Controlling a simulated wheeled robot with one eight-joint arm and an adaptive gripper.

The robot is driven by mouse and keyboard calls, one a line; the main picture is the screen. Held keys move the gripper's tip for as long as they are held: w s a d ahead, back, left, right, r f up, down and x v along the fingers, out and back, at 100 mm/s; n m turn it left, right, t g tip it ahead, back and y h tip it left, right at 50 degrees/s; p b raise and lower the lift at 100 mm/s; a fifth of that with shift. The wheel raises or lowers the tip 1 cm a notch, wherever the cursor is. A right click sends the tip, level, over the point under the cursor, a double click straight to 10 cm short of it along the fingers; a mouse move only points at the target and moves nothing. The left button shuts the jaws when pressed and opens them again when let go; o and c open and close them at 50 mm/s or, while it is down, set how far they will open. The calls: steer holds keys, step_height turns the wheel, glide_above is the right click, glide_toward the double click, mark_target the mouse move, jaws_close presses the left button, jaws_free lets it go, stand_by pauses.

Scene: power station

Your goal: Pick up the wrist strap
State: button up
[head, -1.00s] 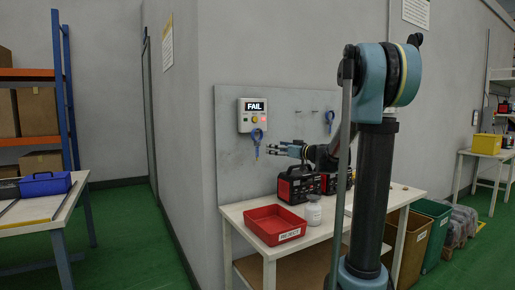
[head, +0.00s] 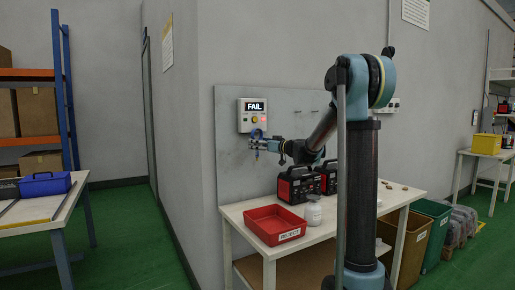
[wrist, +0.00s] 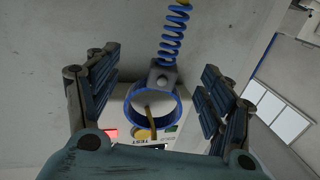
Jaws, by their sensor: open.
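The wrist strap is a blue loop (wrist: 177,108) with a grey block and a blue coiled cord (wrist: 173,38) in the wrist view. In the head view the strap (head: 256,133) hangs on the grey board just below the tester (head: 252,112), whose screen reads FAIL. My gripper (wrist: 155,88) is open, with one finger on each side of the loop and visible gaps between. In the head view my gripper (head: 260,145) is at the strap and partly covers it. A tan strip shows inside the loop.
Below stands a white table (head: 336,224) with a red tray (head: 275,224), a white jar (head: 314,212) and black-and-red cases (head: 298,186). The grey board (head: 228,165) is close behind my gripper. Bins (head: 409,240) stand to the right.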

steer(key=shift+x, duration=0.8)
jaws_close()
steer(key=shift+r, duration=0.1)
